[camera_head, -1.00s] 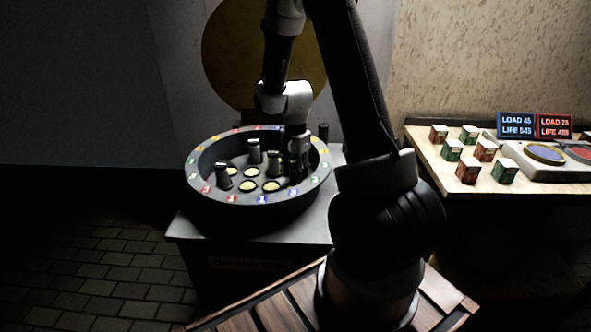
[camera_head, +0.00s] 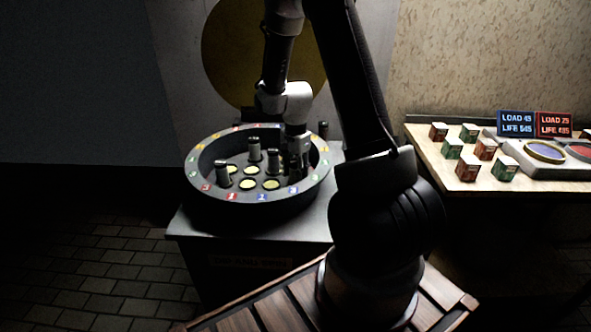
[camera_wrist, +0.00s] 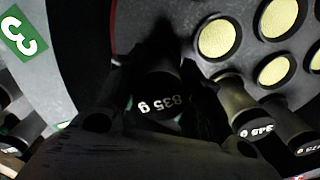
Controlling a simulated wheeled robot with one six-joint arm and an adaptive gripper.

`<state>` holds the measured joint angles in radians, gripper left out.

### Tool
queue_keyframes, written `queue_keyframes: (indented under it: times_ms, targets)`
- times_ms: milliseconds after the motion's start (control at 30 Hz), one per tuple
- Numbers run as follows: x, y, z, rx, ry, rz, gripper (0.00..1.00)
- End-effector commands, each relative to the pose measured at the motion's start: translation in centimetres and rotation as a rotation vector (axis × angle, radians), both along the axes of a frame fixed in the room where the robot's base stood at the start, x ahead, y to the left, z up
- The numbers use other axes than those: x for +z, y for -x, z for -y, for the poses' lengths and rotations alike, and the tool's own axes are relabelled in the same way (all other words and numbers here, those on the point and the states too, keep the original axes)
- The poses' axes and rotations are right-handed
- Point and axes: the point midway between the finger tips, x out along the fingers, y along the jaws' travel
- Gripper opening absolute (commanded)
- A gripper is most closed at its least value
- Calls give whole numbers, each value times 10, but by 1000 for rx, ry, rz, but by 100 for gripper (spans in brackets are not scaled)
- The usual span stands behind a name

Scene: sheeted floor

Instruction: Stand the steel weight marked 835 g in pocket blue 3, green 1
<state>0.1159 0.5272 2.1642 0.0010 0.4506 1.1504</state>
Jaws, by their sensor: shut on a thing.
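My gripper (camera_head: 297,160) is down inside the round grey tub (camera_head: 207,160) at its right side, in the head view. In the wrist view the gripper (camera_wrist: 165,120) is shut on the dark steel weight marked 835 g (camera_wrist: 157,84), between its fingers. The weight looks upright; whether its base touches the tub floor is hidden. Yellow-bottomed round pockets (camera_wrist: 217,38) show beside it. Other dark weights stand near, one marked 349 g (camera_wrist: 240,105) and another (camera_wrist: 288,125) with a partly cut-off label. A green 3 label (camera_wrist: 24,36) is on the rim.
More weights (camera_head: 254,149) stand among the pockets in the tub, close to the gripper. One weight (camera_head: 323,130) stands outside the tub behind its right rim. A side table (camera_head: 440,165) at right holds several small boxes (camera_head: 468,170) and two displays (camera_head: 515,124).

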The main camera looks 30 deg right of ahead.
Motion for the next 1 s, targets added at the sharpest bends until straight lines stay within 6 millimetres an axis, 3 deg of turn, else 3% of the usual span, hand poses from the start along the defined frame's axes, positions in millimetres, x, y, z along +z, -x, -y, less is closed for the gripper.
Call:
queue_keyframes:
  times_ms: [400,433,533,867,1000]
  targets:
    - [-5,-1,0,0,0,2,0]
    - [-5,-1,0,0,0,2,41]
    - [-5,-1,0,0,0,2,59]
    - [-5,0,0,0,0,0,61]
    - [8,-1,0,0,1,4,61]
